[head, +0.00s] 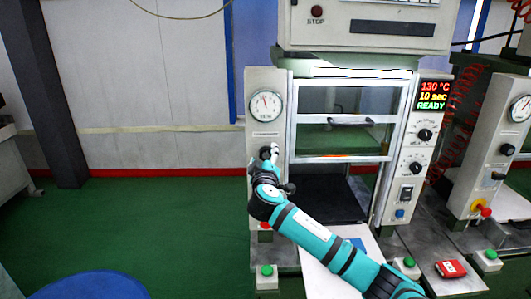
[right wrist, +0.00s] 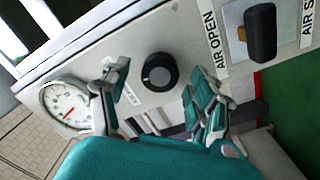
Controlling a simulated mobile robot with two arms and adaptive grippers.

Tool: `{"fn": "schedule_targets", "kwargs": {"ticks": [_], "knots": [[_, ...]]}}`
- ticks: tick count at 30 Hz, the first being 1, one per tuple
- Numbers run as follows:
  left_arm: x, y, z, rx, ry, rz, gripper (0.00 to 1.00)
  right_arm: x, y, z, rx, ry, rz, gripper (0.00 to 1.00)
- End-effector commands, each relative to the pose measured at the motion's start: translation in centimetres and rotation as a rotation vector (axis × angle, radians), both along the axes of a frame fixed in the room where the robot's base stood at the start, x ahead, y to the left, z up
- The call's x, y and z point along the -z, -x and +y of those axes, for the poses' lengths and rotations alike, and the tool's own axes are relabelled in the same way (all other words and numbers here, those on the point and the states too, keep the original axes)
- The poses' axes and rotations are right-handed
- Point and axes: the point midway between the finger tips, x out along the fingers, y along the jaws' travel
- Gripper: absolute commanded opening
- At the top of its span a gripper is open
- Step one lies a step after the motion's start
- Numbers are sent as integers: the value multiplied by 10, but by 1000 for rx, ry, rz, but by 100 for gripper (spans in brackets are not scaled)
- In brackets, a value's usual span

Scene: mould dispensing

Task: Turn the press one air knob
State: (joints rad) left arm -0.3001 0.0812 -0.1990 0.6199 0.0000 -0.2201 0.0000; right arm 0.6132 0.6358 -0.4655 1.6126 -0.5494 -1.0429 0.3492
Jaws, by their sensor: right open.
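Press one's left post (head: 264,125) carries a dial gauge and a round black knob, which shows best in the right wrist view (right wrist: 159,72). A black lever-like knob (right wrist: 261,33) between labels reading "AIR OPEN" and a cut-off "AIR S" lies farther along the panel in that view. My right gripper (right wrist: 158,92) is open and empty; its fingers show on either side of the round knob, with visible gaps to it. In the head view my right gripper (head: 268,160) is at the post below the gauge, and the arm hides the panel beneath. My left gripper is out of view.
The gauge (right wrist: 66,106) is beside one finger in the right wrist view. Press one's display (head: 433,95) reads 130 °C, 10 sec, READY. A green button (head: 266,270) stands below the post. A second press (head: 492,140) is at the right. Green floor lies left.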

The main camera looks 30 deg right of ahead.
Motion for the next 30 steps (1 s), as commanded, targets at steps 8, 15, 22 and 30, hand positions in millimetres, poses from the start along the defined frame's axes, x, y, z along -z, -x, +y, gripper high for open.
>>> {"fn": "schedule_targets", "kwargs": {"ticks": [8, 15, 22, 30], "knots": [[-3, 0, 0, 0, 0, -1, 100, 0, -7, -5, 0, 0, 0, 63], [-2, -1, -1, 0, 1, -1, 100, 0, -7, -5, 0, 0, 0, 50], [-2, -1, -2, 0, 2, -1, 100, 1, -7, -5, -1, 0, 1, 20], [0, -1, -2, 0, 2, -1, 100, 2, -7, -4, -1, -9, -5, 7]]}}
